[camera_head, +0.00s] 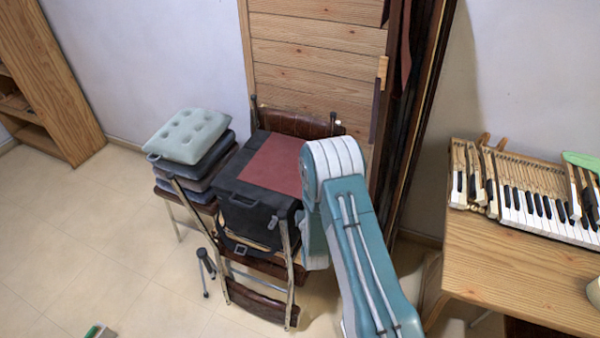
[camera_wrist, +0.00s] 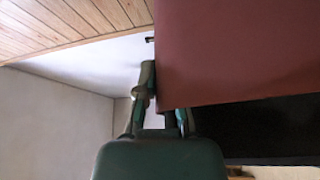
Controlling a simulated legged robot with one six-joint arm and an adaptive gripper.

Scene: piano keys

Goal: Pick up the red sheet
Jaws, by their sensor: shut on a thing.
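The red sheet (camera_head: 275,163) lies flat on top of a black case (camera_head: 245,205) on a chair in the head view. In the wrist view the sheet (camera_wrist: 240,55) fills the upper right. My gripper (camera_wrist: 162,108) is at the sheet's near corner and shut on it. One finger shows beside the sheet's edge; the other is partly hidden behind the sheet. In the head view my arm covers the sheet's right end, and my gripper is hidden behind the arm.
Stacked cushions (camera_head: 188,137) sit left of the black case. A wooden panel (camera_head: 315,60) stands behind it. A wooden table (camera_head: 520,270) with piano keys (camera_head: 535,205) is at the right. The tiled floor (camera_head: 90,240) at left is mostly free.

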